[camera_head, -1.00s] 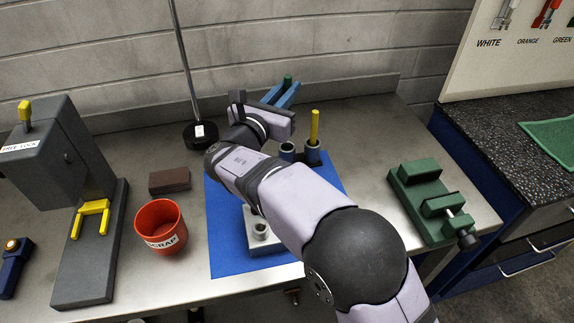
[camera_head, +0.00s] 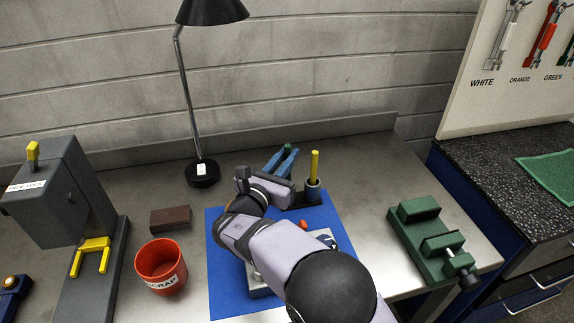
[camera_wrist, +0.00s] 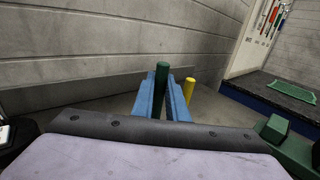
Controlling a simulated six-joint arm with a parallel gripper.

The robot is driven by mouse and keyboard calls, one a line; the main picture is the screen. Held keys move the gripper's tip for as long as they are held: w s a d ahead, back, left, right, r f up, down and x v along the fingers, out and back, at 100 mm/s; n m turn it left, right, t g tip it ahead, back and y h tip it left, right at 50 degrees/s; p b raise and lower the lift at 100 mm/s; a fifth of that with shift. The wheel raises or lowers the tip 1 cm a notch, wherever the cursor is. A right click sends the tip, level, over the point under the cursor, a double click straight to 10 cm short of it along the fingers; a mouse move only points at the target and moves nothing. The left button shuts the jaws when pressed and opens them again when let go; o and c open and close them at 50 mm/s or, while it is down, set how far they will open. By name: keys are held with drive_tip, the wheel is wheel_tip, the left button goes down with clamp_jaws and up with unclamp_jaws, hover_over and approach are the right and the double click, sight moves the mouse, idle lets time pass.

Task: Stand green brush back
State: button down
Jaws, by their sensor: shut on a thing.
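The green brush shows as a dark green upright handle in the wrist view (camera_wrist: 162,78), between the two blue fingers of my gripper (camera_wrist: 163,100). My gripper is shut on it. In the head view my gripper (camera_head: 283,160) is at the back of the blue mat, just left of the yellow brush (camera_head: 314,168). The yellow brush stands upright in a dark cup of the holder (camera_head: 312,194). The holder's left cup is hidden behind my gripper, so I cannot tell whether the green brush's lower end is inside it.
The blue mat (camera_head: 228,283) carries a grey fixture (camera_head: 326,240), partly hidden by my arm. A lamp (camera_head: 203,172) stands behind. A red scrap bin (camera_head: 161,268), a brown block (camera_head: 170,219) and a grey press (camera_head: 92,275) are left. A green vise (camera_head: 432,238) is right.

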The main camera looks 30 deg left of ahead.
drive_tip(key=shift+f+p, duration=0.3)
drive_tip(key=shift+f, duration=1.25)
drive_tip(key=shift+f, duration=0.2)
drive_tip(key=c, duration=1.7)
unclamp_jaws()
drive_tip(key=shift+r, duration=0.1)
drive_tip(key=shift+c, duration=0.2)
drive_tip(key=shift+r, duration=0.15)
drive_tip(key=s+d+b, duration=0.1)
drive_tip(key=s+b, duration=0.3)
drive_tip(key=s, duration=0.8)
drive_tip(key=shift+d, duration=0.2)
